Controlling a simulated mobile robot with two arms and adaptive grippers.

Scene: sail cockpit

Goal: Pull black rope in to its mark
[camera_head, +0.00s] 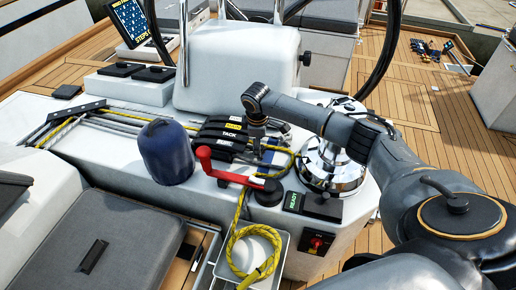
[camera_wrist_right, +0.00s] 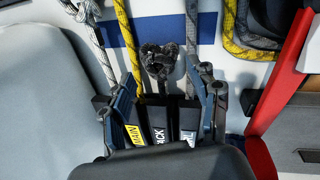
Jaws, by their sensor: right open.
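The rope clutches (camera_head: 222,133) stand in a row on the white console, with labels that include MAIN and TACK. They also show in the right wrist view (camera_wrist_right: 160,130). A dark, bunched piece that looks like black rope (camera_wrist_right: 160,60) is just beyond them, between my fingers in the picture; I cannot tell whether they touch it. No mark on it is clear. My right gripper (camera_head: 257,140) points down by the right end of the clutches. Its fingers (camera_wrist_right: 166,84) are apart. The chrome winch (camera_head: 333,168) is partly behind my right arm. My left gripper is out of view.
A red winch handle (camera_head: 225,173) sticks out left of my right gripper. Yellow rope (camera_head: 240,238) hangs in coils over a white bin. A blue-covered drum (camera_head: 166,152) stands left of the clutches. Grey lines run left to a black organiser (camera_head: 80,110). A green-labelled switch (camera_head: 292,201) sits at the front.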

